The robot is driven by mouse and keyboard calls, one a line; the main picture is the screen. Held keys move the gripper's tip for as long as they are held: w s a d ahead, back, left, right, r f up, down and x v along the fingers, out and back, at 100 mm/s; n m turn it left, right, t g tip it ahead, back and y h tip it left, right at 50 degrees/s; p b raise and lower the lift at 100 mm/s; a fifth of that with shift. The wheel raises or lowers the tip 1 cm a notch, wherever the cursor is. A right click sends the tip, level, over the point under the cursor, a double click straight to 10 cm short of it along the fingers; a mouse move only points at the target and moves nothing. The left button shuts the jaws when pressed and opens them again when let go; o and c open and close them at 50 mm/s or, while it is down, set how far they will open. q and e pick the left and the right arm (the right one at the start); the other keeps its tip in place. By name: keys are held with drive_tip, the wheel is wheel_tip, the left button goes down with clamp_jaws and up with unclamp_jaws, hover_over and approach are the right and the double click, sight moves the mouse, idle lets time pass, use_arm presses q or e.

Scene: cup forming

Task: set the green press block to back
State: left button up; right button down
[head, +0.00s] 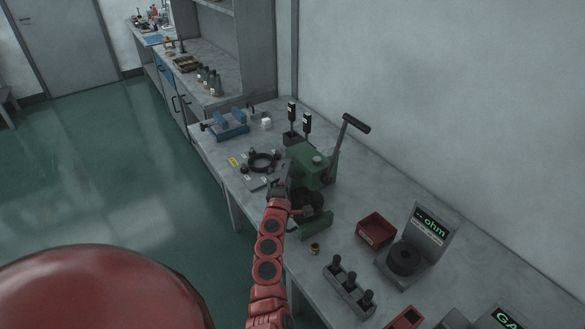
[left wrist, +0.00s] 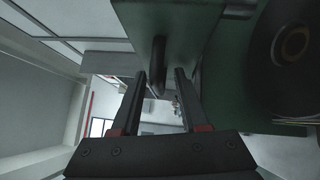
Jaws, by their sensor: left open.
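The green press (head: 310,163) stands on the bench, with a long dark-handled lever (head: 352,124) rising at its right. A lower green part (head: 317,226) sits in front of it, beside a dark round part (head: 314,199). My left gripper (head: 280,188) is at the press's left side; its fingertips are small and hard to make out there. In the left wrist view my left gripper (left wrist: 160,88) is open, with a dark rounded bar (left wrist: 158,62) showing between and beyond its fingers. Green press surface (left wrist: 228,75) fills the right there. I cannot tell whether the fingers touch the bar. My right gripper is not in view.
A plate with a black ring (head: 263,161) lies left of the press, and a blue fixture (head: 231,124) behind that. A small brass piece (head: 314,249) lies near the front edge.

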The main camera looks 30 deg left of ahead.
use_arm(q)
drive_tip(key=shift+s, duration=0.1)
drive_tip(key=shift+c, duration=0.5)
clamp_jaws()
idle(0.8)
